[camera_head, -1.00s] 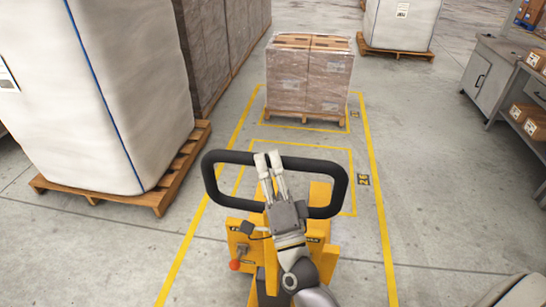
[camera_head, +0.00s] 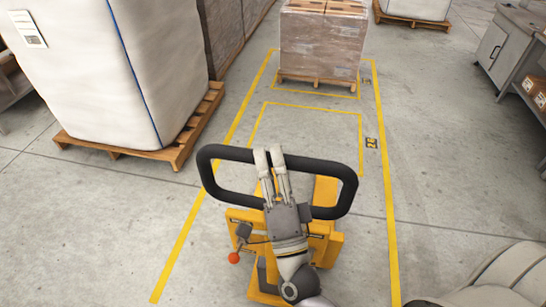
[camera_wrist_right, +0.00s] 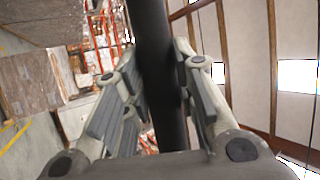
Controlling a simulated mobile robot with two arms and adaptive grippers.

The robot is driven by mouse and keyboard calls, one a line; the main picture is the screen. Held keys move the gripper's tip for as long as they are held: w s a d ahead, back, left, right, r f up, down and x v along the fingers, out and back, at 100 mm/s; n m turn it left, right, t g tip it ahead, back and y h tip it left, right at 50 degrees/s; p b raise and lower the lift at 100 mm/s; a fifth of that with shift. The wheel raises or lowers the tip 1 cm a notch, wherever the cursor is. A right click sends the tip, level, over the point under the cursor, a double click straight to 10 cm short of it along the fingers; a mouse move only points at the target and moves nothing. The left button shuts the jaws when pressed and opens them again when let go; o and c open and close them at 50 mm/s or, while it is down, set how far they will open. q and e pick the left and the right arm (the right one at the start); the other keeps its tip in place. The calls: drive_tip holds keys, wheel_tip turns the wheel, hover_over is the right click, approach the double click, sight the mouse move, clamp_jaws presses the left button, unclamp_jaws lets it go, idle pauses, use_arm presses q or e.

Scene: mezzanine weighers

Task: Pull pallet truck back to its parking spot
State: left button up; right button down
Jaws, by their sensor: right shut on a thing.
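The yellow pallet truck (camera_head: 325,205) stands in front of me at the bottom middle of the head view, and its forks are hidden. Its black loop handle (camera_head: 338,212) is toward me. My right gripper (camera_head: 269,158) is shut on the handle's far bar, with its fingers lying across it. In the right wrist view the black bar (camera_wrist_right: 158,60) runs between the two fingers (camera_wrist_right: 160,95). Yellow floor lines (camera_head: 388,215) run along both sides of the truck, with a smaller empty yellow outline (camera_head: 310,107) beyond it. My left gripper is not in view.
A wrapped carton stack (camera_head: 322,45) on a pallet stands ahead inside the lines. A tall white bulk bag (camera_head: 85,70) on a wooden pallet (camera_head: 120,150) is at the left. A grey workbench (camera_head: 497,50) is at the far right. The floor right of the lines is mostly clear.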

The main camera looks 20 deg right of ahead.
drive_tip(key=shift+s+r, duration=0.1)
drive_tip(key=shift+r, duration=0.4)
drive_tip(key=c, duration=1.2)
unclamp_jaws()
drive_tip(key=shift+c, duration=0.2)
drive_tip(key=shift+o, duration=0.4)
drive_tip(key=shift+s+a+f, duration=0.1)
drive_tip(key=shift+a, duration=0.05)
drive_tip(key=shift+f, duration=0.15)
drive_tip(key=v, duration=1.2)
